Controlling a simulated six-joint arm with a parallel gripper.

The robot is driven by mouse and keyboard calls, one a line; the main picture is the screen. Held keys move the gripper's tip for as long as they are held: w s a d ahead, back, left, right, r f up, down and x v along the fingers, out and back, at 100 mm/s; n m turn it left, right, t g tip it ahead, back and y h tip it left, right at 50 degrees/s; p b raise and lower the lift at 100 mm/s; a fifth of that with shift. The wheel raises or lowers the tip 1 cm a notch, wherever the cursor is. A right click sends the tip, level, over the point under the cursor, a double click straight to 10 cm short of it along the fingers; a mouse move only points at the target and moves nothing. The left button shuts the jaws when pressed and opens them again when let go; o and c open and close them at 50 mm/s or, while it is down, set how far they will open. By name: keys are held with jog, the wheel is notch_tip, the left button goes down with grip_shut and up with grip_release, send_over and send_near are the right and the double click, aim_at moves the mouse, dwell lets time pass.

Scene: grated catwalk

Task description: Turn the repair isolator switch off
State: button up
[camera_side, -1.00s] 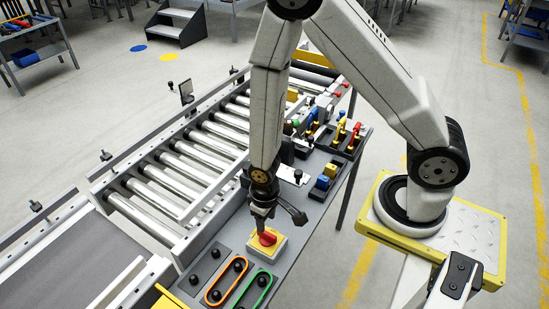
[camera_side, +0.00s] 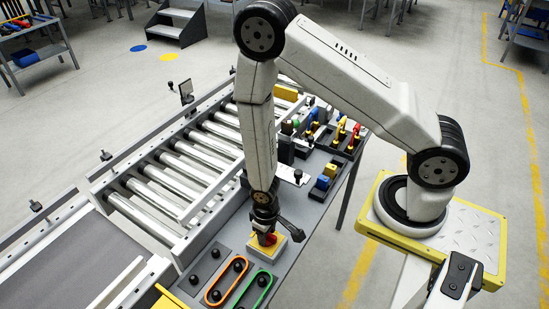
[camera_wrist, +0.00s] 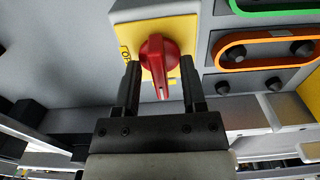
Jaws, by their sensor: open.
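The isolator switch is a red rotary handle (camera_wrist: 158,62) on a yellow plate (camera_wrist: 182,32) fixed to a grey box. In the wrist view the handle's long grip points down the picture, between the two dark fingers of my gripper (camera_wrist: 161,85). The fingers are open, one on each side, with a gap visible to the handle. In the side view my gripper (camera_side: 265,236) is right over the switch. It hides much of the red handle (camera_side: 271,238), and the yellow plate (camera_side: 258,249) shows around it.
An orange loop (camera_side: 213,297) and a green loop (camera_side: 262,275) lie around black knobs beside the switch. A roller conveyor (camera_side: 180,165) runs along the left. Blue and yellow blocks (camera_side: 325,178) and a tool rack (camera_side: 345,140) stand farther back on the bench.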

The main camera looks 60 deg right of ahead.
grip_shut()
jog(key=shift+n, duration=0.5)
jog(key=n, duration=0.7)
jog(key=shift+n, duration=0.4)
jog(key=n, duration=0.4)
jog(key=shift+n, duration=0.3)
jog(key=n, duration=0.4)
jog(key=shift+n, duration=0.3)
